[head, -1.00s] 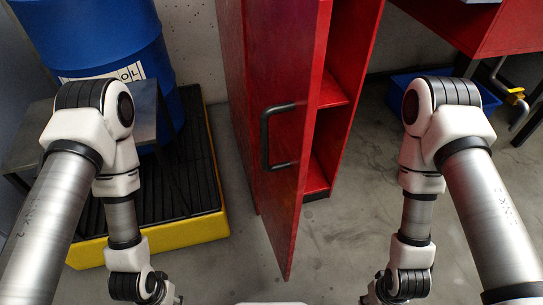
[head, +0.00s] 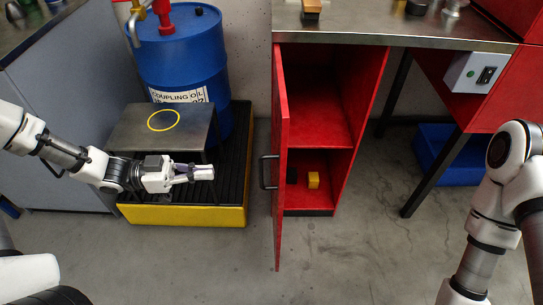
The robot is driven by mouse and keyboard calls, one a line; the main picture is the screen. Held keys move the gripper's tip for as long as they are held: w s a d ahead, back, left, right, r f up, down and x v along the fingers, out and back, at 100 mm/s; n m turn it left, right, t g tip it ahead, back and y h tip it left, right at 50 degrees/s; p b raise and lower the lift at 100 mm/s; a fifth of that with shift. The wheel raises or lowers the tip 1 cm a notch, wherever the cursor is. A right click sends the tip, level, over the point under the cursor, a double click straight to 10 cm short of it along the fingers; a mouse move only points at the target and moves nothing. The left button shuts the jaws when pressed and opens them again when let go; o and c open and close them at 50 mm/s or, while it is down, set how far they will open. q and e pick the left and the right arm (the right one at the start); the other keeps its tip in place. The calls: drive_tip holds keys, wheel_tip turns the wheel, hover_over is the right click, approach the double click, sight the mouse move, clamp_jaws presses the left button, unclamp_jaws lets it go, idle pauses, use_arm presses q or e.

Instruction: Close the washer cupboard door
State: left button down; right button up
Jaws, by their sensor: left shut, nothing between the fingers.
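The red cupboard (head: 345,125) stands in the middle of the head view under a metal worktop. Its red door (head: 281,170) is hinged on the left and stands wide open, seen nearly edge-on and pointing toward me. A dark bar handle (head: 265,172) is on the door's left face. My left gripper (head: 208,172) is shut and empty, left of the door and apart from the handle, in front of the oil drum stand. My right arm (head: 497,215) comes in at the right edge; its gripper is out of view.
Inside the cupboard are a yellow block (head: 313,180) and a dark block (head: 291,175). A blue drum (head: 182,60) stands on a yellow-edged spill pallet (head: 185,215) behind a small metal table (head: 125,125). A blue bin (head: 440,155) is at right. The floor in front is clear.

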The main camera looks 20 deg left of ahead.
use_arm(q)
drive_tip(key=b+x, duration=0.6)
drive_tip(key=x, duration=0.8)
drive_tip(key=shift+d+f, duration=0.1)
